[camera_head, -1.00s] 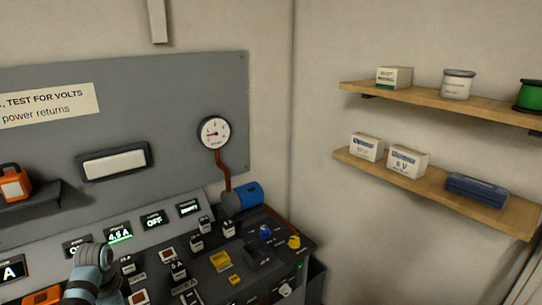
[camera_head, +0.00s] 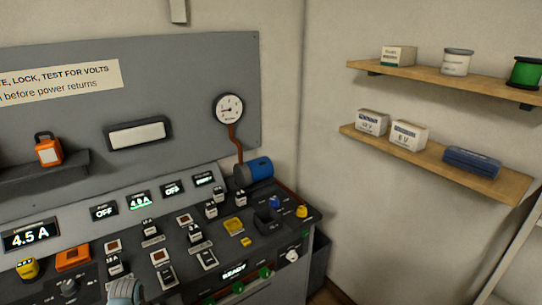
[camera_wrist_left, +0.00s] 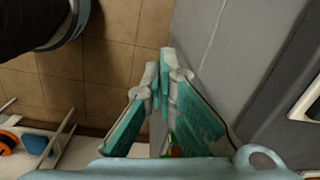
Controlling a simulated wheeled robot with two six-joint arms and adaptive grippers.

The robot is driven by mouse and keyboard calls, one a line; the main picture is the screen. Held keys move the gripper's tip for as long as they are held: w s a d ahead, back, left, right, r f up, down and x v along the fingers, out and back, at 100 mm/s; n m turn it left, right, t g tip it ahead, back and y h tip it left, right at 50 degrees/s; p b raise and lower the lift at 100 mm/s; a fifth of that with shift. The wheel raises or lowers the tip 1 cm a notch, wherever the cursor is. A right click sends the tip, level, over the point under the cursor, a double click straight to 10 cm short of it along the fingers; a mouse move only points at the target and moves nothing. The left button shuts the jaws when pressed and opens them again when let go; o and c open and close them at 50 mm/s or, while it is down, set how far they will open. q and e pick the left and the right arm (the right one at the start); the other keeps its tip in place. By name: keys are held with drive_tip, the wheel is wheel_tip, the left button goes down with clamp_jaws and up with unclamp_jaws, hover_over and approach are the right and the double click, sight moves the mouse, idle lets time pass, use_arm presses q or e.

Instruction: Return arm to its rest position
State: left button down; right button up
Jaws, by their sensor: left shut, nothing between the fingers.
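My left gripper (camera_wrist_left: 166,72) shows in the left wrist view, its teal fingers drawn together at the tips with nothing held. It hangs over a brown tiled floor (camera_wrist_left: 110,75), beside a grey cabinet side (camera_wrist_left: 235,55).
The desk carries switches, lit displays (camera_head: 31,236) and a blue cylinder (camera_head: 257,170). A gauge (camera_head: 229,108) and an orange padlock (camera_head: 47,150) are at the back panel. Wall shelves (camera_head: 510,185) on the right hold boxes. A white frame (camera_wrist_left: 62,150) stands lower left in the wrist view.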

use_arm(q)
drive_tip(key=s+d+f+n+b, duration=0.1)
drive_tip(key=s+d+f+n, duration=0.1)
drive_tip(key=s+f, duration=0.75)
drive_tip(key=s+d+f+n, duration=0.2)
drive_tip(key=s+f, duration=0.6)
drive_tip(key=f, duration=0.2)
drive_tip(key=s+d+f+n, duration=0.1)
drive_tip(key=s+d+f, duration=0.1)
drive_tip(key=s, duration=0.8)
drive_tip(key=s+d+f+n+t+b, duration=0.1)
drive_tip(key=s+d+f+n, duration=0.1)
drive_tip(key=s, duration=0.9)
wheel_tip(320, 180, down, 3)
drive_tip(key=shift+s+d+r+n, duration=0.1)
drive_tip(key=shift+s+d+n, duration=0.2)
drive_tip(key=shift+d, duration=0.25)
drive_tip(key=shift+w, duration=0.1)
